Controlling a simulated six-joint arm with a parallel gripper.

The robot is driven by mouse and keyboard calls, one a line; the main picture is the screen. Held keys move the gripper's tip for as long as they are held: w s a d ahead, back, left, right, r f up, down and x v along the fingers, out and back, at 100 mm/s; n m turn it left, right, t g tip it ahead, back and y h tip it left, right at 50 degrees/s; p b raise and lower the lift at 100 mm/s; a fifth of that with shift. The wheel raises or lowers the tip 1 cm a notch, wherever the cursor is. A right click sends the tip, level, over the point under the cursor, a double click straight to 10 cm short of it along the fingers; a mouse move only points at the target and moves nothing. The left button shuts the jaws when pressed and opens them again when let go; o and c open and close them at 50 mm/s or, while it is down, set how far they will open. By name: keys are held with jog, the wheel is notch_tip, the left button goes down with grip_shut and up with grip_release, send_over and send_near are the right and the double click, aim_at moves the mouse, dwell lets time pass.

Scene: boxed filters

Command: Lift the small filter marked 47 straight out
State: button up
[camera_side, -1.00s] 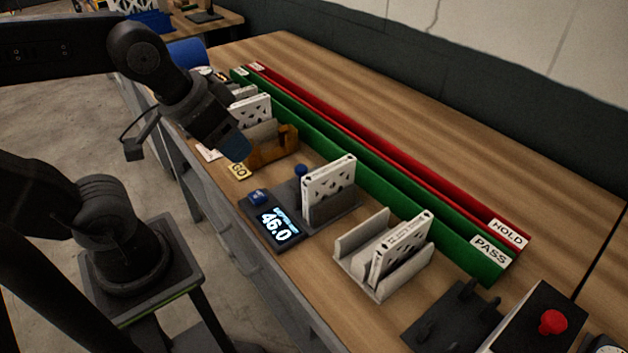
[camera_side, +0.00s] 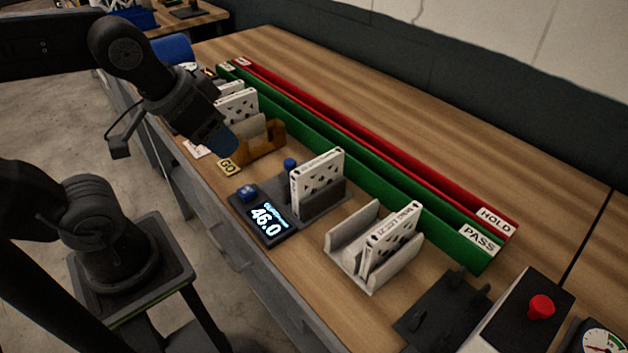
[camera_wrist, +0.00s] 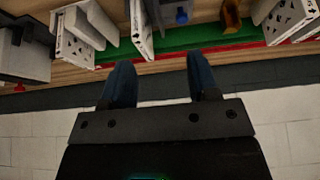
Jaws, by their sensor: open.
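Several white filters with dark cut-outs stand on edge on the bench. One is in the pale holder at the front (camera_side: 391,240), one in the dark fixture by the 46.0 display (camera_side: 316,178), and another farther back (camera_side: 238,104). I cannot read a 47 on any of them. My gripper (camera_side: 222,140) hangs in the air near the brown holder, in front of the back filter. In the wrist view, its two blue fingers (camera_wrist: 161,80) are apart with nothing between them. White filters also show there at the upper left (camera_wrist: 76,47), upper middle (camera_wrist: 141,30) and upper right (camera_wrist: 287,19).
A green PASS rail (camera_side: 440,225) and a red HOLD rail (camera_side: 400,165) run along behind the filters. A brown holder (camera_side: 262,146) stands near a GO tag (camera_side: 228,167). A box with a red button (camera_side: 540,307) is at the front right. The bench behind the rails is clear.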

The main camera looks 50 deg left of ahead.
jog(key=shift+c, duration=0.4)
jog(key=g, duration=0.6)
send_over(318, 161)
notch_tip(318, 161, down, 8)
jog(key=shift+w+d+r, duration=0.1)
jog(key=shift+d+r, duration=0.05)
jog(key=shift+r, duration=0.1)
jog(key=shift+f, duration=2.7)
grip_shut()
